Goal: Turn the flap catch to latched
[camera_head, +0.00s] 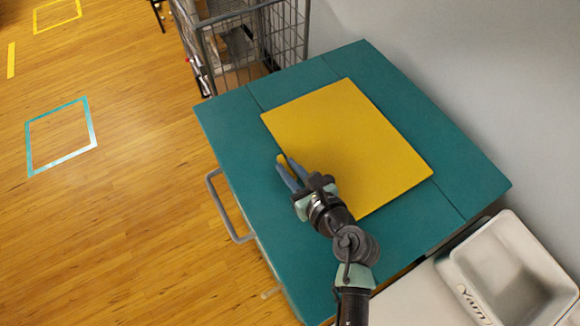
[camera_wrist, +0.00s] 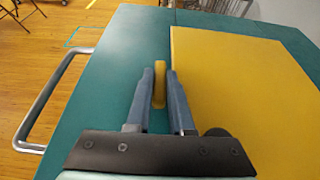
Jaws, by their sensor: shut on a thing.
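The yellow flap (camera_head: 345,145) lies flat and closed-looking on the teal top (camera_head: 228,122). In the wrist view the flap (camera_wrist: 240,90) fills the right side. The catch, a small yellow bar (camera_wrist: 160,84), sits on the teal surface just beside the flap's left edge and points roughly along that edge. My gripper (camera_wrist: 160,76) is shut on the catch, with one blue-grey finger on each side of it. In the head view my gripper (camera_head: 284,166) reaches in from the lower right, and only a bit of the catch (camera_head: 281,158) shows at the fingertips.
A grey handle (camera_head: 226,212) sticks out from the near left side of the teal unit. A wire cage cart (camera_head: 250,42) stands behind it. A white bin (camera_head: 510,268) sits at the lower right beside a wall. The wooden floor at the left is open, with taped outlines.

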